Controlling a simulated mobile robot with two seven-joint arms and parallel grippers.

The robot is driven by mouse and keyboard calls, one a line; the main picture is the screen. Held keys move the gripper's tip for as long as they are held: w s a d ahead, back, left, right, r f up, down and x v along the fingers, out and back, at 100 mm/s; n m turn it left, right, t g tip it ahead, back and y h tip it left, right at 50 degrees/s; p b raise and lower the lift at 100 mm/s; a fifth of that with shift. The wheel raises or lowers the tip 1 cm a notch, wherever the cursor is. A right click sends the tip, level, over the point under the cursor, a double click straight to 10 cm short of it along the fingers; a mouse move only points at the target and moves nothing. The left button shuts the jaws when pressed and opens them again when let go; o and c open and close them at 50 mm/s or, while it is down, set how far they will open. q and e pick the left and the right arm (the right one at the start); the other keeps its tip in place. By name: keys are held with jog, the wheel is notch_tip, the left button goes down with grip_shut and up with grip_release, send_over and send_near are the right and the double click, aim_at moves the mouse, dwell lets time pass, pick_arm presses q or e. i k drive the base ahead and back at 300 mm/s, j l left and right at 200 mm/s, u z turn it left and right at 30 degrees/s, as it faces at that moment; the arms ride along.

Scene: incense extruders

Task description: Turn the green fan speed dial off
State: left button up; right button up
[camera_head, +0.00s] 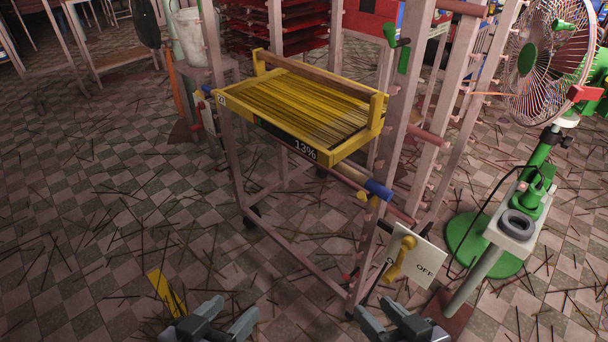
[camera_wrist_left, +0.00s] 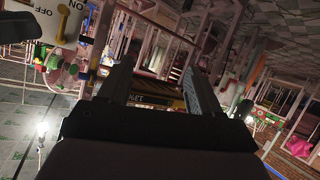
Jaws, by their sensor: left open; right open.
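A green fan (camera_head: 539,168) with a round wire cage stands at the right in the head view. A grey box on a post beside it (camera_head: 508,236) carries a green knob (camera_head: 528,201), likely the speed dial, and a dark ring (camera_head: 517,224). The dial's setting is too small to read. My left gripper (camera_head: 225,314) is open and empty at the bottom, far left of the box. It also shows open in the left wrist view (camera_wrist_left: 156,72). My right gripper (camera_head: 383,316) is open and empty at the bottom, nearer the box but well apart from it.
A rack cart (camera_head: 303,249) with a yellow tray (camera_head: 262,124) marked 13% stands between me and the back. A white OFF plate (camera_head: 424,269) with a yellow lever (camera_head: 401,258) sits at its front right, left of the dial box. Thin sticks litter the tiled floor.

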aim_at(550, 189)
jog(key=z, duration=1.45)
jog(key=i+l+u, duration=0.1)
jog(key=l, duration=0.25)
jog(key=i+l+u, duration=0.1)
jog(key=l, duration=0.3)
jog(key=i+l+u, duration=0.15)
jog(key=l, duration=0.25)
jog(key=i+l+u, duration=0.1)
jog(key=l, duration=0.3)
jog(key=i+l+z, duration=0.3)
jog(key=i, duration=0.15)
jog(key=i+z, duration=0.3)
jog(key=i, duration=0.15)
